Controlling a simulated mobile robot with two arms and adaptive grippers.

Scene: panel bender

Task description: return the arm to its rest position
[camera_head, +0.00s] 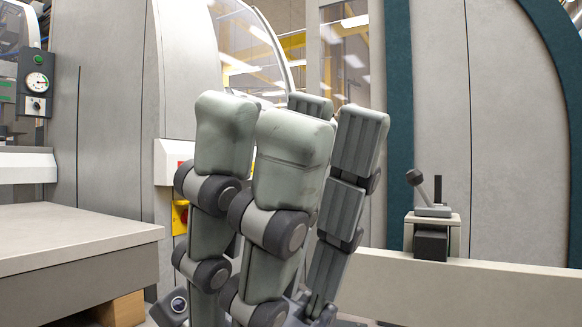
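My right gripper (304,128) fills the middle of the head view, close to the camera, with its thick jointed grey fingers pointing up. Two fingers show their smooth pale backs on the left, and dark ridged finger pads show on the right. The fingers stand nearly straight and parallel, with no object seen between them. It looks open and empty. The lower part of the hand runs to the bottom edge of the picture, and the rest of the arm is out of sight. My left gripper is not in view.
A flat pale table (75,235) stands at the left. Grey machine panels (440,110) and a pressure gauge (37,82) stand behind. My fingers hide part of the background.

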